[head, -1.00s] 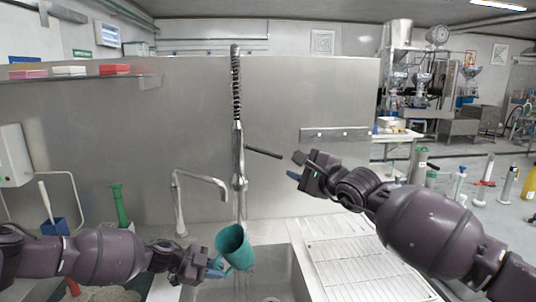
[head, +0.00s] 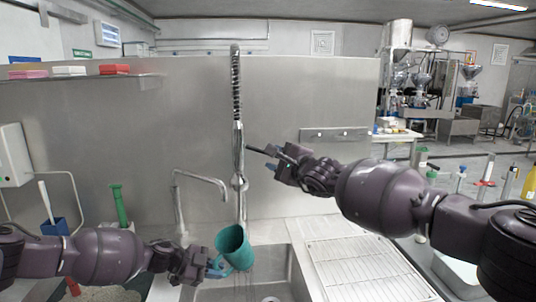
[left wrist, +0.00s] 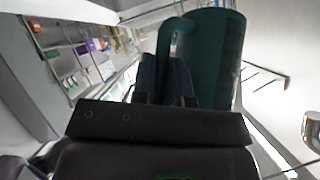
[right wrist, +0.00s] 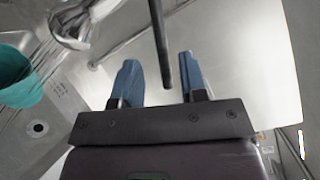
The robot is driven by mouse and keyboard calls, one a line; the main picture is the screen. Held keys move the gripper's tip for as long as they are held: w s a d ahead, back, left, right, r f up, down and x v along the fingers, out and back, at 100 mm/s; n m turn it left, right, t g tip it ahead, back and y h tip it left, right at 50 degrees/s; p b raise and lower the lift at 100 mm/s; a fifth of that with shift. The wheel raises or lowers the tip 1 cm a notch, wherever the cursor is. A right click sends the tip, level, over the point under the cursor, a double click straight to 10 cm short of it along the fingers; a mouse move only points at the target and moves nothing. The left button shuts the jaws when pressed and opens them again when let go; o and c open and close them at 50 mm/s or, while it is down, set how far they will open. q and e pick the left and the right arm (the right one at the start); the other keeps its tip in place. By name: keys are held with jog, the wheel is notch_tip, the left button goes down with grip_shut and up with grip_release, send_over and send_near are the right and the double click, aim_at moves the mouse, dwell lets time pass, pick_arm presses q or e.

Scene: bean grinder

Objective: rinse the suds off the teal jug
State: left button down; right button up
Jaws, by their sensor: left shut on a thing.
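The teal jug (head: 236,247) is tilted above the sink (head: 288,268), under the tall spring tap (head: 239,160). My left gripper (head: 215,269) is shut on the jug's handle; the handle (left wrist: 165,42) shows between the fingers in the left wrist view. I cannot make out suds on the jug. My right gripper (head: 275,160) is at the tap's dark lever (head: 254,149). In the right wrist view, its blue fingers (right wrist: 160,82) are open, with the lever (right wrist: 159,40) between them and a gap on both sides. The jug (right wrist: 17,80) also shows there at the left edge.
A smaller bent tap (head: 203,179) stands left of the spring tap. A ribbed drainboard (head: 360,262) lies right of the sink, clear. The steel back wall (head: 300,90) is close behind.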

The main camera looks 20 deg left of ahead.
jog(key=shift+x, duration=1.95)
jog(key=shift+r, duration=0.15)
grip_shut()
